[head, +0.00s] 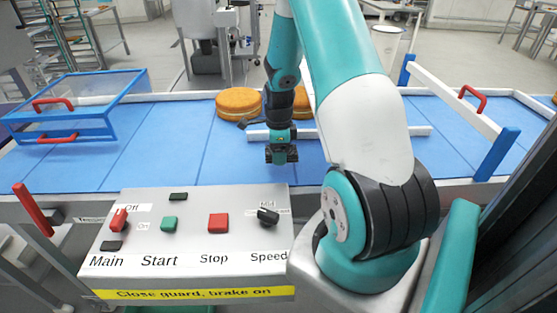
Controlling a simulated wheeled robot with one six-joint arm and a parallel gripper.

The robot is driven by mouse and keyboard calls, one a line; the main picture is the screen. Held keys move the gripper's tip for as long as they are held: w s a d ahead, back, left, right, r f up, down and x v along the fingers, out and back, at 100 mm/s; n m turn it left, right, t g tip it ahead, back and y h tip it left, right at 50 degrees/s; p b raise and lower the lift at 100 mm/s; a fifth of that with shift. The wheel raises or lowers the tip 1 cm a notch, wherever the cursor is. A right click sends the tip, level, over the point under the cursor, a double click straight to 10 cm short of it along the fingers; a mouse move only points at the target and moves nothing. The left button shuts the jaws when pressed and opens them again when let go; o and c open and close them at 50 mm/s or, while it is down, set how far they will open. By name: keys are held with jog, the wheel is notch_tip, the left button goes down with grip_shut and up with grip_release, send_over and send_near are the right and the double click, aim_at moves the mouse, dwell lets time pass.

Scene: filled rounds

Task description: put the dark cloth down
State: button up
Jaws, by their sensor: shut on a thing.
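My gripper (281,156) points down over the blue conveyor belt, in front of the white rail. It is shut on the dark cloth. Little of the cloth can be told apart from the dark fingers at this size. I cannot tell whether its lower edge touches the belt.
Two orange-brown rounds, a left one (239,103) and a right one (303,101), lie behind the white rail (385,131). A blue-framed guard (75,127) with red handles stands left. The control panel (185,230) is in front. The blue belt (165,150) left of my gripper is clear.

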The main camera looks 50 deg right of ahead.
aim_at(279, 168)
jog(key=shift+f+p, duration=0.3)
jog(key=shift+f, duration=1.8)
jog(key=shift+f, duration=0.1)
jog(key=o, duration=1)
